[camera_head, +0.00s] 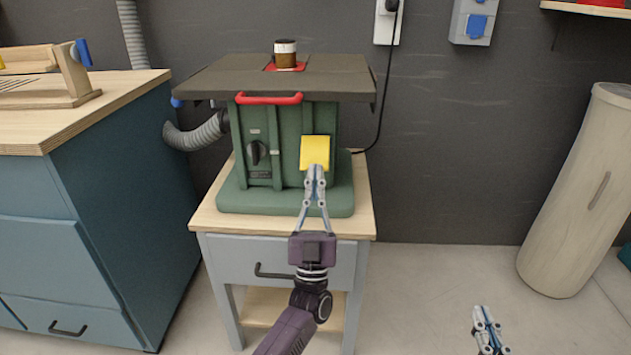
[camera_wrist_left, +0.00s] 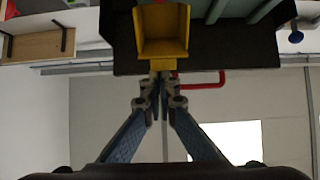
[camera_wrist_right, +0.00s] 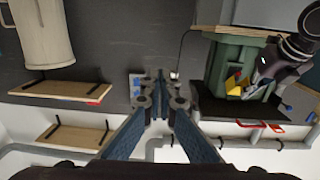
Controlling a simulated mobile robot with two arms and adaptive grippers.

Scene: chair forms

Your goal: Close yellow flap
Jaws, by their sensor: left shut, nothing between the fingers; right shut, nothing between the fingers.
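The yellow flap (camera_head: 315,151) is on the front right of the green machine (camera_head: 290,135), below its dark table top. In the left wrist view the yellow flap (camera_wrist_left: 162,47) looks like a hollow yellow box with raised sides. My left gripper (camera_head: 315,172) is shut and empty, with its tips at the flap's lower edge; I cannot tell whether they touch. Its tips also show in the left wrist view (camera_wrist_left: 160,76), against the yellow edge. My right gripper (camera_head: 484,318) is shut and empty, low at the right, away from the machine. The yellow flap (camera_wrist_right: 233,80) also shows in the right wrist view.
The machine stands on a small wooden-topped cabinet (camera_head: 218,222). A red handle (camera_head: 268,98) runs along the front of its table top. A grey hose (camera_head: 197,134) joins at the left, beside a blue workbench (camera_head: 120,200).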

